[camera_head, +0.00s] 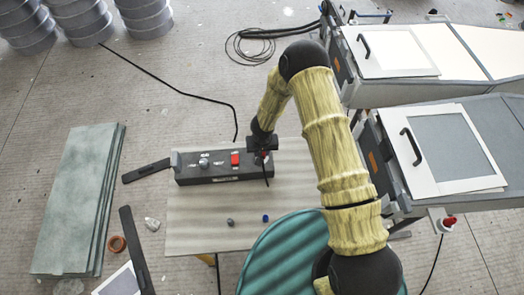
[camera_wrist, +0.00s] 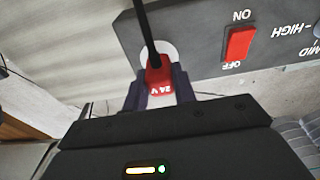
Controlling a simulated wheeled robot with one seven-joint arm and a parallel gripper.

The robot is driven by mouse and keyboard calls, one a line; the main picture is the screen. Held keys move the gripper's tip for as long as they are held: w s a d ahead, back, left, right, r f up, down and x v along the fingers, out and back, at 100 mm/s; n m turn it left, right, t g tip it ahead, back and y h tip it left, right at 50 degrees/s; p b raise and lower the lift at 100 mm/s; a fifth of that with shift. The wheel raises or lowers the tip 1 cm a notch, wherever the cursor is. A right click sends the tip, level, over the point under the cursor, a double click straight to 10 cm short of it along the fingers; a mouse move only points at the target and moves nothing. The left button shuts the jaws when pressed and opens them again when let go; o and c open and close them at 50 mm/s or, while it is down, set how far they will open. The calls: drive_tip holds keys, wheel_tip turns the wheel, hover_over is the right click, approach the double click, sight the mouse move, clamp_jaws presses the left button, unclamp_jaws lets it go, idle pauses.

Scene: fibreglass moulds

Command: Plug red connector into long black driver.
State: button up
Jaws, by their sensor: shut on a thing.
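The long black driver (camera_head: 218,172) lies on the light board, with a red ON/OFF switch (camera_head: 235,159) and a knob on its top. In the wrist view the driver (camera_wrist: 190,35) fills the upper right. My gripper (camera_head: 263,153) is at the driver's right end. In the wrist view my gripper (camera_wrist: 159,90) is shut on the red connector (camera_wrist: 160,76), marked 24 V, with a black cable running up from it. The connector overlaps a white round spot (camera_wrist: 151,55) on the driver. Whether it touches or is seated there I cannot tell.
The light board (camera_head: 200,220) carries a small grey piece (camera_head: 230,222) and a blue cap (camera_head: 265,218) in front of the driver. A teal ribbed chair-like shape (camera_head: 275,255) stands at the front. Grey machines (camera_head: 440,150) stand to the right. Green-grey slabs (camera_head: 80,200) lie at left.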

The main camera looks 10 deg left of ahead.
drive_tip(key=shift+f, duration=0.45)
drive_tip(key=o, duration=1)
drive_tip(key=shift+r, duration=0.15)
drive_tip(key=r, duration=0.5)
drive_tip(key=s+r+p, duration=0.1)
drive_tip(key=r, duration=0.5)
drive_tip(key=s+r, duration=0.1)
drive_tip(key=r, duration=0.5)
drive_tip(key=shift+d+p, duration=0.25)
drive_tip(key=shift+p, duration=0.15)
